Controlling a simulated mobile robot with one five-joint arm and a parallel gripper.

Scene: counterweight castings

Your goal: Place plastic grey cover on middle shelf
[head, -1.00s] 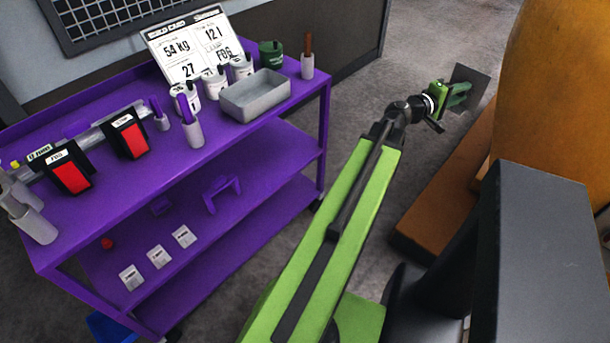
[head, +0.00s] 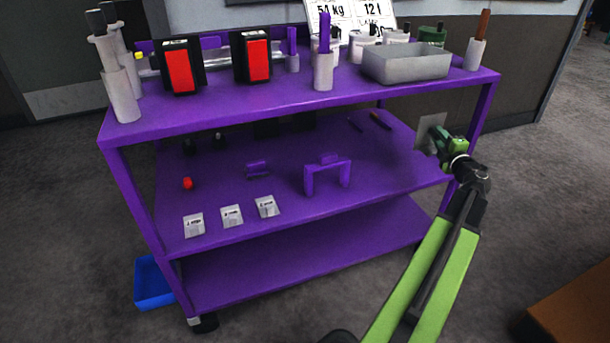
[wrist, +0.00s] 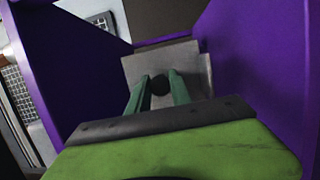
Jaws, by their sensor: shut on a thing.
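The grey cover (head: 430,132) is a thin flat square plate, held upright by my gripper (head: 437,137) at the right end of the purple cart. In the wrist view the cover (wrist: 192,55) shows beyond the two green fingers of my gripper (wrist: 159,88), which are shut on a dark round part at its middle. The middle shelf (head: 285,200) is the purple board below the cart's top. The cover is above the shelf's right end, between the shelf and the top; I cannot tell whether it touches anything.
On the middle shelf stand a purple bracket (head: 328,173), a red knob (head: 187,183) and several white labelled packets (head: 232,216). The right corner post (head: 482,112) is close to my gripper. A grey tray (head: 406,64) sits on top. The shelf's right part is mostly clear.

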